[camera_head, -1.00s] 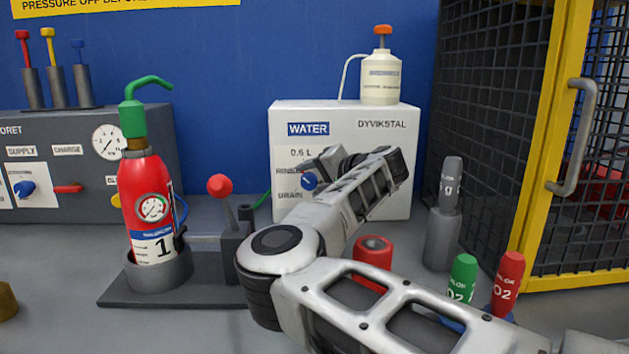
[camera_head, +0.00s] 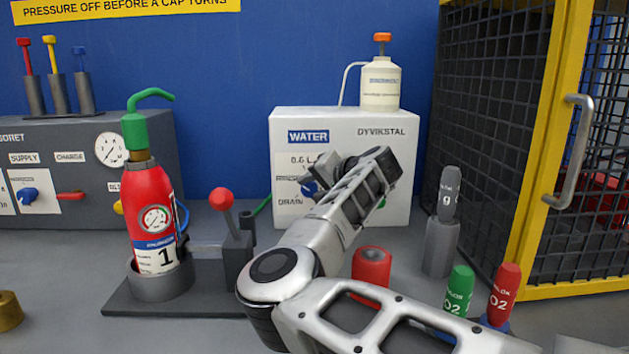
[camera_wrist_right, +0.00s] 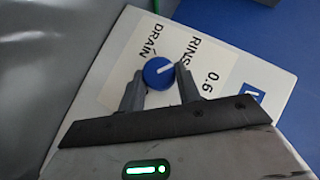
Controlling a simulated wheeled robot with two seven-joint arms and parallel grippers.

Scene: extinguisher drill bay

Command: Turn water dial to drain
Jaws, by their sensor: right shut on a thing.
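The white water box (camera_head: 390,175) with "WATER" and "DYVIKSTAL" lettering stands at the back centre in the head view. Its blue dial (camera_head: 308,188) is partly covered by my right gripper (camera_head: 320,176). In the right wrist view the dial (camera_wrist_right: 157,74) sits between the two fingers of my right gripper (camera_wrist_right: 160,84), which is shut on it. The dial's white pointer line aims toward the RINSE label (camera_wrist_right: 187,50). The DRAIN label (camera_wrist_right: 150,40) lies to the left of RINSE in that view. My left gripper is not in view.
A red extinguisher (camera_head: 150,205) stands in a holder on the left, beside a red-knobbed lever (camera_head: 221,200). A white bottle (camera_head: 381,87) sits on the box. Red (camera_head: 371,265) and green (camera_head: 460,285) items stand near my right arm. A yellow-framed mesh cage (camera_head: 535,150) borders the right.

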